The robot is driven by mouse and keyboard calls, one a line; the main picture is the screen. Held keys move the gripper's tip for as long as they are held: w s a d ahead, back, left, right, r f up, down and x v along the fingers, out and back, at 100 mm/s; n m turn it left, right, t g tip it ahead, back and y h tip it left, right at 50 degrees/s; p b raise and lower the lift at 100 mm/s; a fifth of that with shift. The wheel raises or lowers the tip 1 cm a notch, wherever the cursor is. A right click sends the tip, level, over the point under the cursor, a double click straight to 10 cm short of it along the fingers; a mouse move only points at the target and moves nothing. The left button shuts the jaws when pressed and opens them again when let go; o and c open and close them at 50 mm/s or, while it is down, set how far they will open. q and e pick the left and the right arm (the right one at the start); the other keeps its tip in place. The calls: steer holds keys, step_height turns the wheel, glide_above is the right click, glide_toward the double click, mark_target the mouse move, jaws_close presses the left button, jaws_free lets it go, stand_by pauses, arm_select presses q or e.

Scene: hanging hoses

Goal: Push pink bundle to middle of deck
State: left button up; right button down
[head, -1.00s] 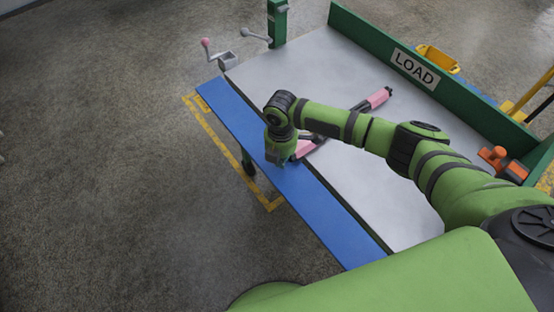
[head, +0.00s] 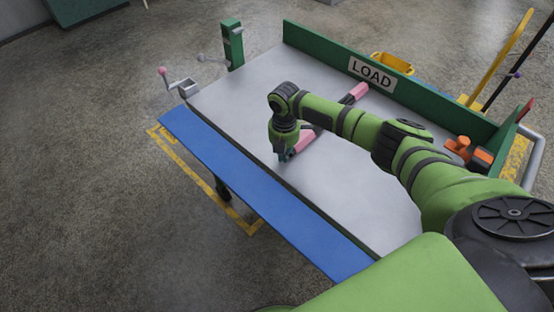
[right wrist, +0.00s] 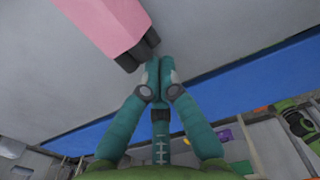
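The pink bundle (head: 306,139) lies on the grey deck (head: 345,185), slanting from near the blue strip toward the green LOAD wall. It has pink ends and a dark middle, part of which is hidden behind my right arm. In the right wrist view its near pink end (right wrist: 103,25) shows with dark tips. My right gripper (head: 283,157) points down at this near end, on the blue-strip side. Its teal fingers (right wrist: 159,72) are together with nothing between them, right beside the dark tips; contact is hard to tell. My left gripper is out of view.
A blue strip (head: 255,205) runs along the deck's near edge. The green wall (head: 430,95) with the LOAD sign (head: 371,74) bounds the far side. An orange item (head: 458,147) sits at the right end. The deck's left part is clear.

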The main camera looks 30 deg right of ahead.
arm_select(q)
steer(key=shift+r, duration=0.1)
arm_select(e)
steer(key=shift+d, duration=0.1)
steer(key=shift+s+a+r+p, duration=0.1)
steer(key=shift+s+a+p, duration=0.05)
steer(key=shift+a+p, duration=0.15)
steer(key=a+p, duration=0.1)
steer(key=s+a+p, duration=0.1)
steer(key=shift+a+r, duration=0.15)
steer(key=shift+a, duration=0.15)
steer(key=r, duration=0.1)
steer(key=a+r, duration=0.1)
steer(key=r, duration=0.1)
steer(key=shift+b, duration=0.35)
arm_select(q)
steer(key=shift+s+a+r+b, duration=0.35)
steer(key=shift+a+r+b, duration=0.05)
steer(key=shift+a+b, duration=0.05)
arm_select(e)
step_height(320, 180, up, 7)
steer(key=shift+d+f, duration=0.15)
steer(key=shift+f, duration=0.05)
